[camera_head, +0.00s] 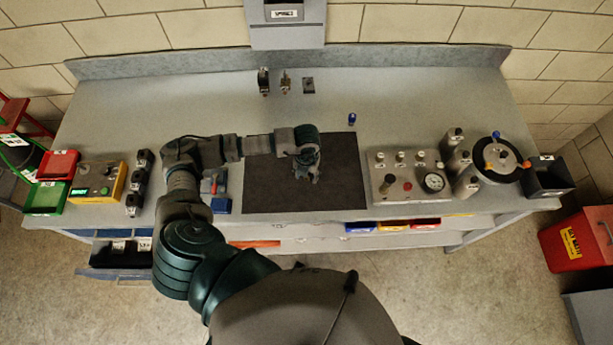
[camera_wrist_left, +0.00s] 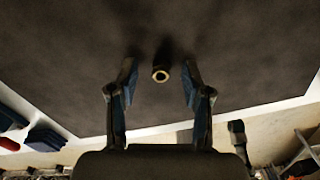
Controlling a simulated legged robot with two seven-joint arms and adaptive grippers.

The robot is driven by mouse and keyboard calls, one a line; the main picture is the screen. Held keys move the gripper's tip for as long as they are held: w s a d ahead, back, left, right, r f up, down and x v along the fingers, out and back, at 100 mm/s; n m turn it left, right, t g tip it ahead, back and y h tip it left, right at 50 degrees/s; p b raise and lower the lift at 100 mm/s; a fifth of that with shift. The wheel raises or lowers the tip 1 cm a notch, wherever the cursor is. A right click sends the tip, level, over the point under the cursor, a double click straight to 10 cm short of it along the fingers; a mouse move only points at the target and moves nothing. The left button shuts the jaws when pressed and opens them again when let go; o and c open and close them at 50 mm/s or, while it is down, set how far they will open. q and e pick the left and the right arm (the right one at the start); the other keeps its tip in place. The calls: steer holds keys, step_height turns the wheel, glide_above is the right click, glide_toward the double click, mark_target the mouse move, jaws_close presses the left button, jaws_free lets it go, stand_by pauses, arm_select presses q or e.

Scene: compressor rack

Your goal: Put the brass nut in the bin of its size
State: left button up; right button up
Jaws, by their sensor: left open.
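The brass nut (camera_wrist_left: 160,75) shows in the left wrist view as a small brass ring with a dark hole, against the dark mat (camera_head: 265,190). My left gripper (camera_head: 308,176) is over the mat in the head view, pointing down. Its two fingers are apart, one on each side of the nut in the wrist view, with gaps on both sides. In the head view the gripper hides the nut. Small blue (camera_head: 360,228), yellow (camera_head: 392,226) and red (camera_head: 426,223) bins sit under the bench's front edge. Their size marks cannot be read. My right gripper is not in view.
A panel with knobs and a gauge (camera_head: 433,182) stands right of the mat, with grey cylinders beside it. A blue holder with a red-handled item (camera_head: 220,187) lies left of the mat. Red (camera_head: 58,164) and green (camera_head: 46,197) trays are far left. The bench behind the mat is mostly clear.

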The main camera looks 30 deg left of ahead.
arm_select(q)
jaws_close()
stand_by(0.4)
